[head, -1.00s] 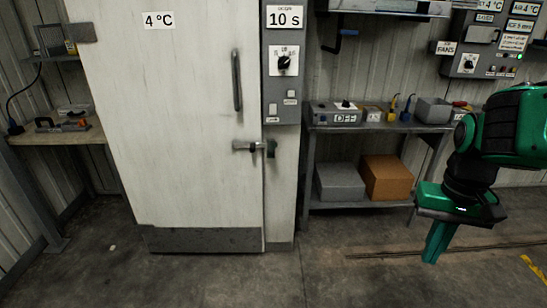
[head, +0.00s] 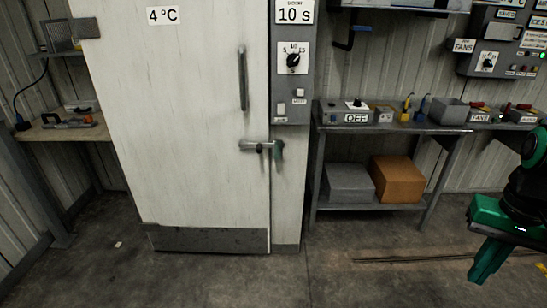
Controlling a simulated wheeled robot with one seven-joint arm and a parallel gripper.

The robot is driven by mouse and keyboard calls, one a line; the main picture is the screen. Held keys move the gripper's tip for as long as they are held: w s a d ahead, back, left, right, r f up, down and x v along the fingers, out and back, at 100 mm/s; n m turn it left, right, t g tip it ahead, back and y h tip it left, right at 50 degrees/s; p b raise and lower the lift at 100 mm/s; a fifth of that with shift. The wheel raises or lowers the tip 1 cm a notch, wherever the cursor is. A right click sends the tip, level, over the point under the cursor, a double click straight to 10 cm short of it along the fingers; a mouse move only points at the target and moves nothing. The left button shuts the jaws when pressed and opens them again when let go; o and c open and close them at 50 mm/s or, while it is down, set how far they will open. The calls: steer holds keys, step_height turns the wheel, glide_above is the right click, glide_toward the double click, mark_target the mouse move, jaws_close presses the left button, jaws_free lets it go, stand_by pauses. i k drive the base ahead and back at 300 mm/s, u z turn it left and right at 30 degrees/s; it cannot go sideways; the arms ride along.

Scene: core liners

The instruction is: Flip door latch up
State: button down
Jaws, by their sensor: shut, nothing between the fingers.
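A white door (head: 185,120) marked 4 °C stands shut at the left of centre in the head view, with a long vertical handle (head: 243,78). The door latch (head: 262,147) sits at the door's right edge, below that handle. It has a horizontal grey bar and a dark green lever at its right end, by the frame post. My gripper (head: 480,276) is at the lower right, green, pointing down, shut and empty. It is well to the right of the latch and apart from it. Part of my arm is cut off by the right edge.
A control panel (head: 293,62) with a dial stands right of the door. A metal shelf table (head: 335,128) holds boxes and switches, with a grey box (head: 348,183) and a brown box (head: 397,179) below. A workbench (head: 45,133) stands left. The floor before the door is clear.

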mark_target(243, 145)
steer(key=i, duration=0.95)
steer(key=u, duration=0.05)
